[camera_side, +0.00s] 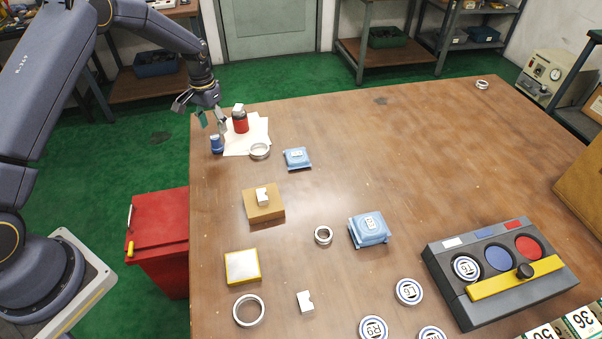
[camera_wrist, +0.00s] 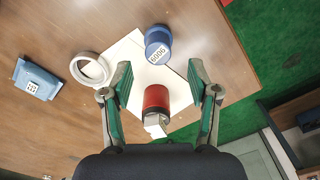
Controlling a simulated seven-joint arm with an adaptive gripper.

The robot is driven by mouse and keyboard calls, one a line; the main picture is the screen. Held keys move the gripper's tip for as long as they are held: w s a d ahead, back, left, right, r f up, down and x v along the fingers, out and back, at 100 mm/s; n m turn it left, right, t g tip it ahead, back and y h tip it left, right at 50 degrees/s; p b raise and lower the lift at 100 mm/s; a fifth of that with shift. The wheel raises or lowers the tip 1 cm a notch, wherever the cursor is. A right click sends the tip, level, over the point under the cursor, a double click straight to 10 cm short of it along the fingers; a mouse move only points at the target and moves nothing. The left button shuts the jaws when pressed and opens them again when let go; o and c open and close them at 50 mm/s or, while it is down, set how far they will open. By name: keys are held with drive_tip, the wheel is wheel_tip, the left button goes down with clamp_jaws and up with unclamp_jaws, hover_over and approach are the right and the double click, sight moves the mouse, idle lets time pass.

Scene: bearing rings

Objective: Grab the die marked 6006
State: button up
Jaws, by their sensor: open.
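A blue cylinder (camera_wrist: 158,42) with a white label stands at the top of the wrist view. Its label reads 6006 or 9009, depending on which way up it is read. It also shows in the side view (camera_side: 216,145) at the table's left edge. A red cylinder (camera_wrist: 156,98) with a dark end and a white block by it appears between my fingers in the wrist view; it is also in the side view (camera_side: 240,123). My gripper (camera_wrist: 158,76) is open and empty, above the table's far left corner in the side view (camera_side: 206,116).
White paper (camera_side: 258,137) lies under the red cylinder. A metal ring (camera_side: 260,151) and a blue pad (camera_side: 297,158) are close by. A cardboard block (camera_side: 264,204), a red bin (camera_side: 160,240) and a dark tray with round slots (camera_side: 497,275) stand farther off. The table's far right is mostly clear.

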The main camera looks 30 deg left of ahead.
sight(215, 136)
wheel_tip(215, 136, down, 5)
drive_tip(key=shift+s+d+f, duration=0.1)
drive_tip(key=shift+s, duration=0.05)
clamp_jaws()
idle(0.5)
